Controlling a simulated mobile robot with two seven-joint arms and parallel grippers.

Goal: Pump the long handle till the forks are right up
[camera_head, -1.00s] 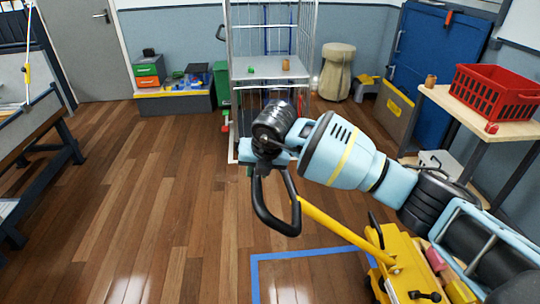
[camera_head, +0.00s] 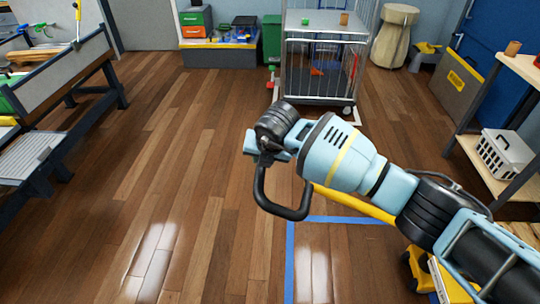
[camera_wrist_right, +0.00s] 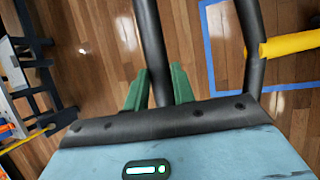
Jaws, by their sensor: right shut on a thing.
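The long handle is a yellow shaft (camera_head: 352,204) ending in a black loop grip (camera_head: 284,212). My right gripper (camera_head: 266,158) is shut on the black loop, at its side farther from the shaft. In the right wrist view the green fingers of the right gripper (camera_wrist_right: 159,92) close on either side of the black loop (camera_wrist_right: 151,42), and the yellow shaft (camera_wrist_right: 294,45) joins the loop's other side. Only a little of the yellow truck body (camera_head: 419,271) shows; my right arm covers most of it. The forks are not visible. My left gripper is not in view.
Blue floor tape (camera_head: 290,260) runs beside and behind the handle. A wire cage trolley (camera_head: 318,75) stands at the back. Shelving with a white basket (camera_head: 506,153) is at right, and a workbench (camera_head: 75,75) at left. The wooden floor between is clear.

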